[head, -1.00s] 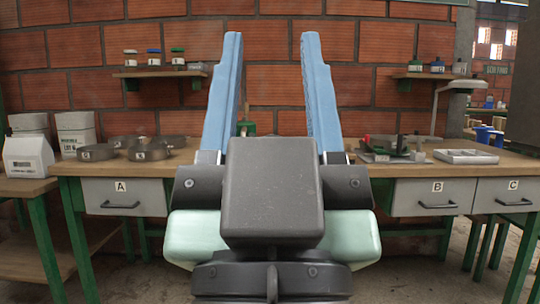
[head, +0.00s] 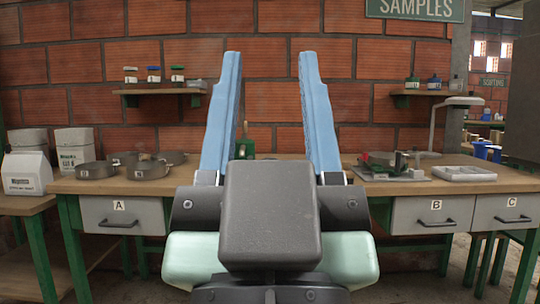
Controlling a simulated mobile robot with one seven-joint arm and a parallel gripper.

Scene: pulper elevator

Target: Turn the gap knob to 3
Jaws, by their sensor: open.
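My gripper (head: 270,62) is in the middle of the head view, pointing up and away, with its two blue fingers wide apart and nothing between them but the brick wall behind. A green machine (head: 245,143) stands at the back of the bench, partly seen between the fingers. My gripper body hides most of the bench there. I cannot make out the gap knob or any numbers.
A wooden bench (head: 483,185) with drawers A, B and C spans the view. Metal pans (head: 97,170) stand on its left. A green and red device (head: 395,164), a metal tray (head: 464,173) and a lamp (head: 460,101) stand on its right.

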